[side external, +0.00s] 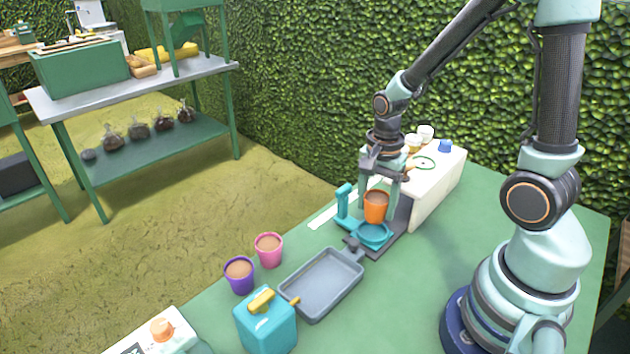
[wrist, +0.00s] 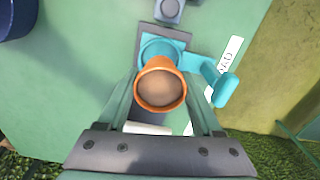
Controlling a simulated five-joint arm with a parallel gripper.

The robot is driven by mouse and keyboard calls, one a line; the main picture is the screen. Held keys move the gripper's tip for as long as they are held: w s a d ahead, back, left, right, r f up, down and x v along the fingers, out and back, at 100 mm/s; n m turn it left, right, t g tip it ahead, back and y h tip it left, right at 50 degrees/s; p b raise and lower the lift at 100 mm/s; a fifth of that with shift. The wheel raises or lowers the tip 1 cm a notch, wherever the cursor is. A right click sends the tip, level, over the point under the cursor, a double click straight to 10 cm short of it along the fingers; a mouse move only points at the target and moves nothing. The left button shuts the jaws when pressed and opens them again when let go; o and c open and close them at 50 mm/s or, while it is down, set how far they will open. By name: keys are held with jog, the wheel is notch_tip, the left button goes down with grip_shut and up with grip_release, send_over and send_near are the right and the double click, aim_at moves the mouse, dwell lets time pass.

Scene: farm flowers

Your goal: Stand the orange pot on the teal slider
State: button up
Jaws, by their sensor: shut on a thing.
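The orange pot (side external: 376,208) is upright, filled with brown soil, and held between the fingers of my gripper (side external: 385,188). The teal slider (side external: 374,236) has a round plate and an upright handle, and sits on a dark track on the green table. The pot is right above the slider's plate; I cannot tell whether its base touches it. In the wrist view, the pot (wrist: 161,88) sits between my fingers and covers part of the teal slider (wrist: 222,88).
A grey tray (side external: 322,284) lies in front of the track. A pink pot (side external: 268,250), a purple pot (side external: 239,275) and a teal box with a yellow handle (side external: 265,320) stand near it. A white box (side external: 437,185) stands behind the slider. The table's right part is clear.

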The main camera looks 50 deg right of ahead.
aim_at(374, 218)
jog(key=shift+f, duration=2.1)
jog(key=shift+f, duration=0.1)
jog(key=o, duration=1.4)
notch_tip(374, 218, up, 12)
jog(key=shift+r, duration=0.1)
jog(key=shift+a+r+n, duration=0.15)
jog(key=shift+r+n, duration=0.15)
jog(key=shift+r, duration=0.05)
jog(key=a+r+n+t, duration=0.2)
jog(key=r+n, duration=0.1)
jog(key=n, duration=0.2)
jog(key=a+r+n+t, duration=0.1)
jog(key=r+n, duration=0.2)
jog(key=n, duration=0.2)
jog(key=s+a+r+n+t, duration=0.1)
jog(key=a+r+n+t, duration=0.1)
jog(key=n, duration=0.3)
jog(key=shift+a+r+n+t, duration=0.3)
jog(key=shift+a+r+n, duration=0.1)
jog(key=shift+r, duration=0.1)
